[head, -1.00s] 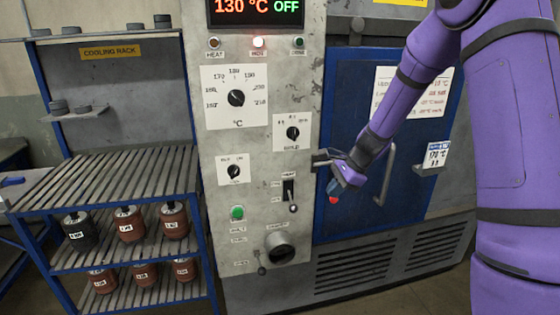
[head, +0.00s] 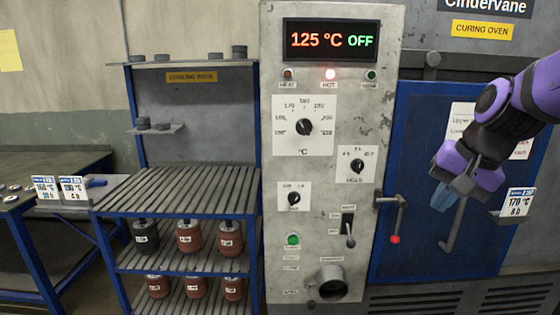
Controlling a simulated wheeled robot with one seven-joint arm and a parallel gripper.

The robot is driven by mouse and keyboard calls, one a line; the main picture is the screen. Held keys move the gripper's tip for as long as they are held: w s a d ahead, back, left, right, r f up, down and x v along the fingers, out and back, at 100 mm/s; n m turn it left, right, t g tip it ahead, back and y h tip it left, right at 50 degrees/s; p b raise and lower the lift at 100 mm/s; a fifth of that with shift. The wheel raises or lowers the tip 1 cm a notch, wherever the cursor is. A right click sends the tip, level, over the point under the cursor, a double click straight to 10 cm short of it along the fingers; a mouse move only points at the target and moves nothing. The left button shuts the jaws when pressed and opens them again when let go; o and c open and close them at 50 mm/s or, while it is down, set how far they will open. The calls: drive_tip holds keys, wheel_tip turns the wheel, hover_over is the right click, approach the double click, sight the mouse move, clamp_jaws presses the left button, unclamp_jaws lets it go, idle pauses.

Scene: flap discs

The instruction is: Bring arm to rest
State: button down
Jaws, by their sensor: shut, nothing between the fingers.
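My gripper (head: 440,199) is in front of the blue oven door (head: 410,135) at the right, with its fingers pointing down and left. The fingers are shut and hold nothing. My purple arm comes in from the right edge and covers part of the white notice on the door. The door looks closed. A latch handle with a red tip (head: 396,222) sits at the door's left edge, apart from my gripper. A grey pull handle (head: 455,228) hangs just below the gripper; I cannot tell whether they touch.
The control panel (head: 335,190) reads 125 °C OFF, with the HOT lamp lit. The cooling rack (head: 165,190) has a bare slatted top and several labelled weights on lower shelves. A table with cards (head: 60,189) stands at the left. A 170 °C card (head: 518,202) is near my gripper.

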drive_tip(key=s+d+r+n+t+h, duration=0.1)
drive_tip(key=s+r+n, duration=0.1)
drive_tip(key=s, duration=0.5)
drive_tip(key=s+r+n+t+h, duration=0.1)
drive_tip(key=s+n, duration=0.3)
drive_tip(key=s, duration=0.3)
drive_tip(key=shift+s+d+r+h, duration=0.25)
drive_tip(key=shift+d+r+h, duration=0.05)
drive_tip(key=shift+d+r, duration=0.1)
drive_tip(key=shift+w, duration=0.1)
